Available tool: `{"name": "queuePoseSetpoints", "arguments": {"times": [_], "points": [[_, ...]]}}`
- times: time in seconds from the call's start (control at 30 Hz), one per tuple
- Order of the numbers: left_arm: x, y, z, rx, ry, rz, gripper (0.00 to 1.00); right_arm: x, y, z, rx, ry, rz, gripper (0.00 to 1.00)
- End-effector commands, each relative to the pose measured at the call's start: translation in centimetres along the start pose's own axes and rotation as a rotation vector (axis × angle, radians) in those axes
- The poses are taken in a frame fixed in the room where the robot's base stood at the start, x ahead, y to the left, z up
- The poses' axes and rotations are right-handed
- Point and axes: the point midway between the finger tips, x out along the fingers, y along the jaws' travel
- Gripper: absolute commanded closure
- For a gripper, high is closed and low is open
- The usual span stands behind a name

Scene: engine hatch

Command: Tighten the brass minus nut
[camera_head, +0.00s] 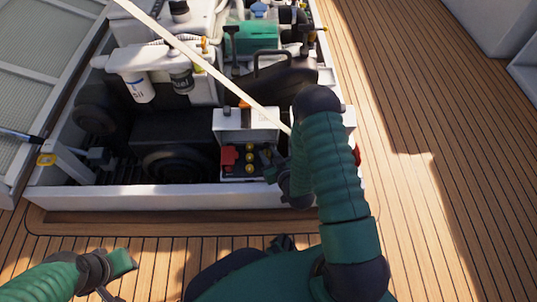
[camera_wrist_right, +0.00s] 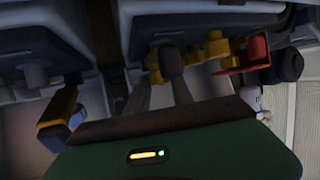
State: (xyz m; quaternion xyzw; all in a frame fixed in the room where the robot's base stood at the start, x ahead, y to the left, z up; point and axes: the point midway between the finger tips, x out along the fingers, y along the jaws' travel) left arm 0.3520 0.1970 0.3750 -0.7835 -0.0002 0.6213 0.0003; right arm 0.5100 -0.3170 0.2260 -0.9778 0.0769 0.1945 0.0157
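Brass-coloured round parts (camera_head: 249,157) sit in a column in the open battery box beside a red part (camera_head: 229,156). I cannot tell which is the minus nut. My right gripper (camera_head: 268,166) is at the right side of these parts, partly hidden by my forearm. In the right wrist view its grey fingers (camera_wrist_right: 163,82) reach up to a dark rounded knob and a brass part (camera_wrist_right: 153,66); contact and finger gap are unclear. More brass (camera_wrist_right: 212,48) and a red part (camera_wrist_right: 257,52) lie to the right. My left gripper (camera_head: 118,272) is low at the left, over the deck, away from the box.
The white hatch frame (camera_head: 130,197) surrounds the engine bay. A pale bar (camera_head: 195,58) crosses diagonally above the engine. White filters (camera_head: 138,87) and a black handle (camera_head: 270,62) stand behind the box. The wooden deck (camera_head: 440,160) at the right is clear.

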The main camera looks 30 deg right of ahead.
Motion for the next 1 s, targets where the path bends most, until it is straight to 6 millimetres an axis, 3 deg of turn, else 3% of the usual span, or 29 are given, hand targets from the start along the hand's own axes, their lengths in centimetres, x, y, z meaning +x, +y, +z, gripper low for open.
{"name": "queuePoseSetpoints", "arguments": {"times": [0.17, 0.57, 1.0], "points": [[0.0, 0.0, 0.0, 0.000, 0.000, 0.000, 0.72, 0.0, 0.0, 0.0, 0.000, 0.000, 0.001, 1.00], [-0.6, 0.0, -0.1, 0.000, 0.000, 0.000, 0.72, -0.1, -0.2, -0.1, 0.017, -0.002, 0.040, 1.00], [-3.9, 0.0, -0.9, 0.000, 0.000, 0.000, 0.72, -0.2, -0.8, -0.3, 0.135, -0.004, 0.322, 1.00]]}}
